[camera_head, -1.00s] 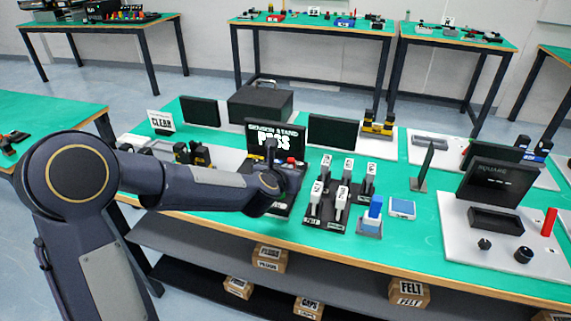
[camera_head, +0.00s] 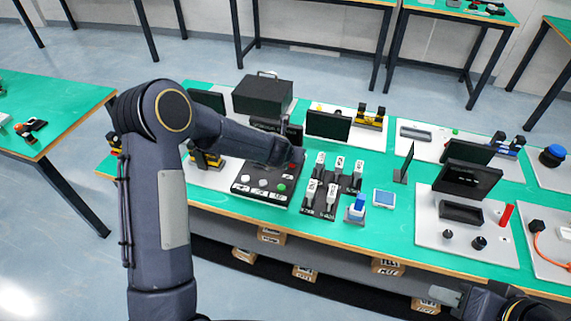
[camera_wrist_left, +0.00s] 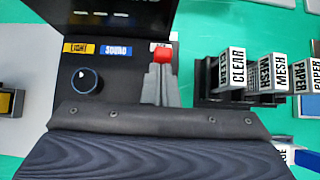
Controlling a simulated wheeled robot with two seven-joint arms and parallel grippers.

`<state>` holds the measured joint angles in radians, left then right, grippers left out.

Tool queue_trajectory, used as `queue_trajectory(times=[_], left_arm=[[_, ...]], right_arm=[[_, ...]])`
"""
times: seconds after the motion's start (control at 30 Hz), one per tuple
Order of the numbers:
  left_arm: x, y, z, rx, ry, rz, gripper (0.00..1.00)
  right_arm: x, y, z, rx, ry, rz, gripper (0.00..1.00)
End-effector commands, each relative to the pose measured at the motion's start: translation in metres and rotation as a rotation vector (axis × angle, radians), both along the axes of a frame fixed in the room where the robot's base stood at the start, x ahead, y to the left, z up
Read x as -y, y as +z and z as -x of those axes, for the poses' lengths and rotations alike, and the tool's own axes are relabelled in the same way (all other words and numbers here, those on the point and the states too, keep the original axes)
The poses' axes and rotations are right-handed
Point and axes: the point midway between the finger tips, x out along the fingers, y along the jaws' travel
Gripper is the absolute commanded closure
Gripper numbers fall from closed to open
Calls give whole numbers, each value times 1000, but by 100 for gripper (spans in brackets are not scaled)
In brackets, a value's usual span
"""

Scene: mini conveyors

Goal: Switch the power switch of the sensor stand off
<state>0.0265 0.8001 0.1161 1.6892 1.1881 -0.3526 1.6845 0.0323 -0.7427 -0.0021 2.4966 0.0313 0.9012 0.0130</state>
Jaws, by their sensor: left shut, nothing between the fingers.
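The sensor stand is a black panel (camera_head: 252,172) with white, green and red round parts, at the middle of the table. Its dark screen (camera_wrist_left: 110,18) stands behind the panel. In the left wrist view, my left gripper (camera_wrist_left: 160,85) is shut and empty. Its fingertips are at a red knob-like part (camera_wrist_left: 163,55) and partly cover the label there. I cannot tell whether they touch it, or whether it is the power switch. A round black knob (camera_wrist_left: 87,81) sits to the left. My right gripper (camera_head: 450,297) is at the lower right, away from the stand; its jaw state is unclear.
A black rack with several white labelled blocks (camera_head: 332,190) stands close to the right of the stand. A blue block (camera_head: 357,207) and a blue-topped pad (camera_head: 384,197) lie beyond it. A black case (camera_head: 262,95) stands behind. Green tabletop (camera_head: 300,230) is clear along the front.

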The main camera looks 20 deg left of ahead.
Motion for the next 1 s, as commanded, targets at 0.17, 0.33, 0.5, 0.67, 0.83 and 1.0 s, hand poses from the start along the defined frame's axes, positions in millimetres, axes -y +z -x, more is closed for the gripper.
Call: queue_trajectory(times=[0.17,0.33,0.5,0.67,0.83,1.0], left_arm=[[0,5,-11,2,1,1,100],[0,3,-11,2,0,0,100],[0,5,-11,2,1,1,100],[0,13,-11,2,1,1,100],[1,20,-11,2,1,1,100],[1,19,-11,1,1,1,100]], right_arm=[[0,12,0,0,0,0,64],[0,10,0,0,0,0,64],[0,12,0,0,0,0,64],[0,18,0,0,0,0,64],[0,24,0,0,0,0,64],[0,23,0,0,0,0,64]])
